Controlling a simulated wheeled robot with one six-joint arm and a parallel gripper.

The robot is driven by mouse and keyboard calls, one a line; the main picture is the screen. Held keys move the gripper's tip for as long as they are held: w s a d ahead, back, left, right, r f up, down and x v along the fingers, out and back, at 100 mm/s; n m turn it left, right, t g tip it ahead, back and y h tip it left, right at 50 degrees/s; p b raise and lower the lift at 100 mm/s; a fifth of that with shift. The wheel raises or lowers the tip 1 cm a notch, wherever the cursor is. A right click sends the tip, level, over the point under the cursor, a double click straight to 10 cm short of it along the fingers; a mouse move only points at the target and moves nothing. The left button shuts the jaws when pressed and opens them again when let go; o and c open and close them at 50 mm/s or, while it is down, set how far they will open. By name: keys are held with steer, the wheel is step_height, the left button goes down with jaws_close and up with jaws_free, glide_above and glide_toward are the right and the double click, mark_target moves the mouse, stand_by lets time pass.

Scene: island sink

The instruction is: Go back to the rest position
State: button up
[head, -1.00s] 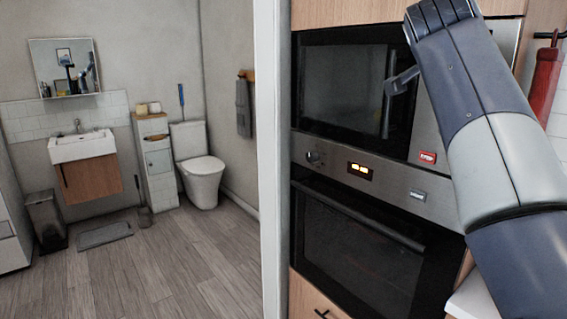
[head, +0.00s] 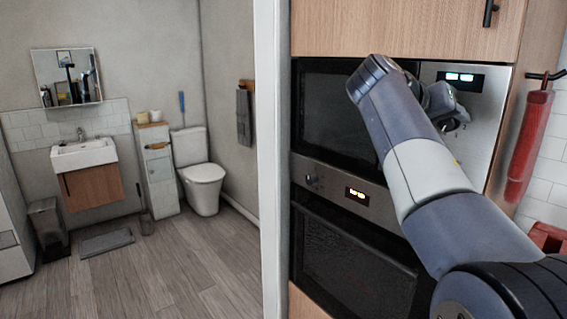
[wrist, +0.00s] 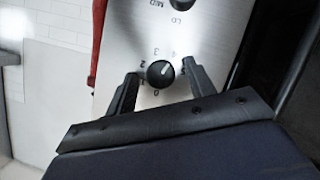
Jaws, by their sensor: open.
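My gripper (head: 452,112) is partly hidden behind my arm in the head view, in front of the microwave's control panel (head: 487,112). In the wrist view my gripper (wrist: 160,86) is open, with one dark finger on each side of a round black knob (wrist: 160,74). Numbers ring the knob on the silver panel (wrist: 200,40). No grip on the knob shows, and I cannot tell the depth between them. My arm reaches up and left from the lower right of the head view.
The microwave door (head: 335,110) and the oven (head: 345,255) below it are shut. A red fire extinguisher (head: 527,145) hangs at the right. A white door frame (head: 270,160) separates the bathroom, where the wooden floor (head: 170,275) is largely clear.

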steer(key=n+h, duration=0.1)
steer(key=n+g+h+p, duration=0.1)
steer(key=n, duration=0.1)
steer(key=shift+w+a+n, duration=0.1)
steer(key=shift+w+n, duration=0.05)
steer(key=shift+n, duration=0.15)
steer(key=n, duration=0.1)
steer(key=n+h, duration=0.1)
steer(key=n+g+h, duration=0.1)
steer(key=n, duration=0.1)
steer(key=shift+f, duration=0.25)
